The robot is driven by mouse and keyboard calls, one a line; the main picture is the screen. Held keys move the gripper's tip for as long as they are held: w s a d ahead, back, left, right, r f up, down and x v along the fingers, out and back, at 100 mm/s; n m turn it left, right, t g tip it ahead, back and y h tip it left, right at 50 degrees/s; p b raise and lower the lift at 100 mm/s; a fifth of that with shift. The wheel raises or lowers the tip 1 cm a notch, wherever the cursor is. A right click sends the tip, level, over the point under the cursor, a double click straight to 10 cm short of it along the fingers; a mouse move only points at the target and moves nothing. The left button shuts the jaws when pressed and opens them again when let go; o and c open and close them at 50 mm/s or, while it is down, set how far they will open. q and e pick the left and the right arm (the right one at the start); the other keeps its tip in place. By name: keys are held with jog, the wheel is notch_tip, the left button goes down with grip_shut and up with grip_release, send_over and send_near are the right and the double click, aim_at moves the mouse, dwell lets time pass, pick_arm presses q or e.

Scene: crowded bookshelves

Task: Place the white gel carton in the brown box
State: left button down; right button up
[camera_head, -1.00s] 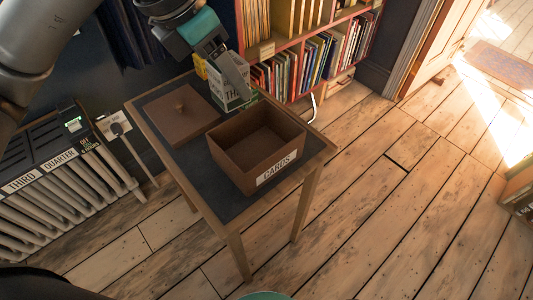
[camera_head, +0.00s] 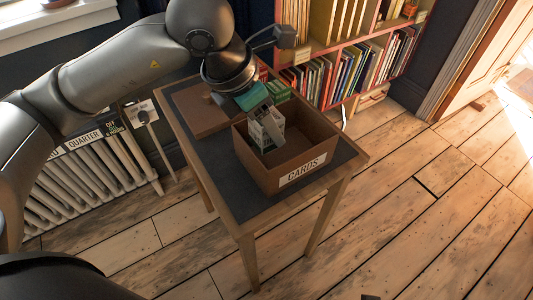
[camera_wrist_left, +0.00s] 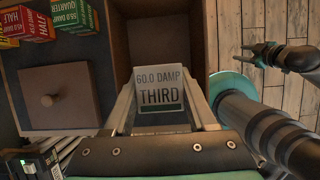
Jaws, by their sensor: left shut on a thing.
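The white gel carton (camera_head: 262,136) is held by my left gripper (camera_head: 267,122) inside the opening of the brown box (camera_head: 301,157), which carries a CARDS label. In the left wrist view the carton (camera_wrist_left: 161,88) reads "60.0 DAMP THIRD" with a green band, between the two fingers. The box's inner wall (camera_wrist_left: 133,45) shows behind it. I cannot tell whether the carton touches the box floor. My right gripper (camera_wrist_left: 265,55) shows in the left wrist view, off to the right above the floor; its jaw opening is unclear.
The box stands on a small dark-topped table (camera_head: 226,167). A brown knobbed lid (camera_head: 198,108) lies left of the box. A green carton (camera_head: 279,90) stands behind it; red cartons (camera_wrist_left: 24,24) show in the wrist view. A bookshelf (camera_head: 350,65) is behind, a radiator (camera_head: 100,170) left.

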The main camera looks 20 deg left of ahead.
aim_at(266, 151)
pick_arm(q)
notch_tip(266, 151, down, 4)
jog(key=shift+r+b, duration=0.1)
jog(key=shift+b, duration=0.35)
notch_tip(266, 151, down, 3)
jog(key=shift+r+b, duration=0.15)
jog(key=shift+b, duration=0.4)
jog(key=shift+f, duration=0.35)
pick_arm(e)
jog(key=shift+t, duration=0.4)
jog(key=shift+w+a+r, duration=0.1)
jog(key=shift+w+r, duration=0.25)
jog(key=shift+r, duration=0.5)
jog(key=shift+w+d+r, duration=0.1)
jog(key=shift+w+r, duration=0.3)
jog(key=shift+r, duration=0.5)
jog(key=shift+w+a+r, duration=0.1)
jog(key=shift+w+r, duration=0.25)
jog(key=shift+r, duration=0.5)
pick_arm(q)
jog(key=shift+c, duration=1)
grip_release()
pick_arm(e)
jog(key=shift+r, duration=0.2)
